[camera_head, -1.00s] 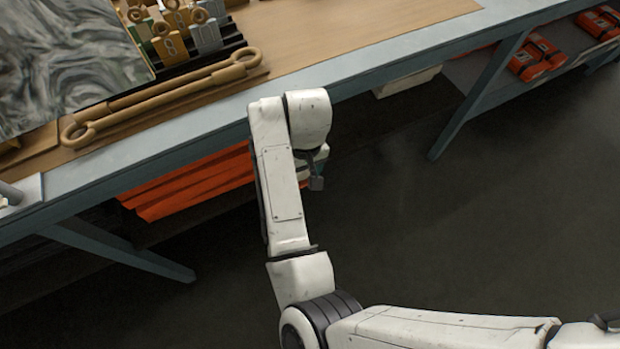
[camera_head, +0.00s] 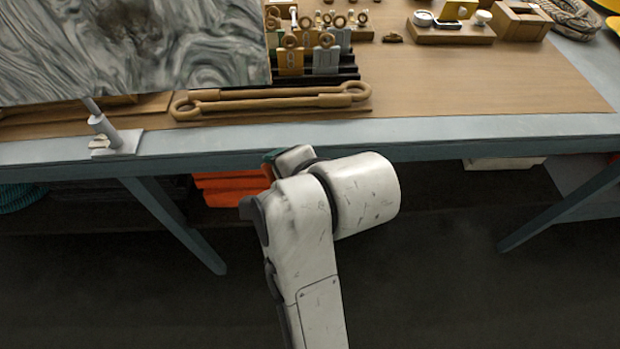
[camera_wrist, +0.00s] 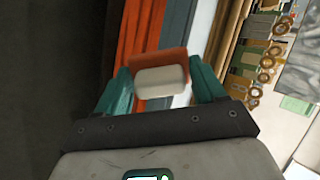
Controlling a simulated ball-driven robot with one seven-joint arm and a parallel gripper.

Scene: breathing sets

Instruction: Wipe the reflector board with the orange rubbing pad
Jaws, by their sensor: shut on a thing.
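My gripper (camera_wrist: 160,84) is shut on the orange rubbing pad (camera_wrist: 160,60), which sits between two teal fingers in the wrist view. The pad has an orange-brown part and a cream block facing the camera. In the head view my arm hides the pad and most of the gripper. The reflector board (camera_head: 150,45) is a large grey panel with a swirled, streaky surface at the upper left of the head view, tilted above the bench on a grey stand (camera_head: 112,138). Its top and left edges are cut off. The pad is apart from the board, near the bench's front edge.
The wooden bench (camera_head: 450,85) has a blue-grey front edge. Long wooden rods with ring ends (camera_head: 275,101) lie near that edge, with a black rack of tags (camera_head: 315,65) behind. Orange things (camera_head: 230,187) lie on the shelf below. Open floor lies in front.

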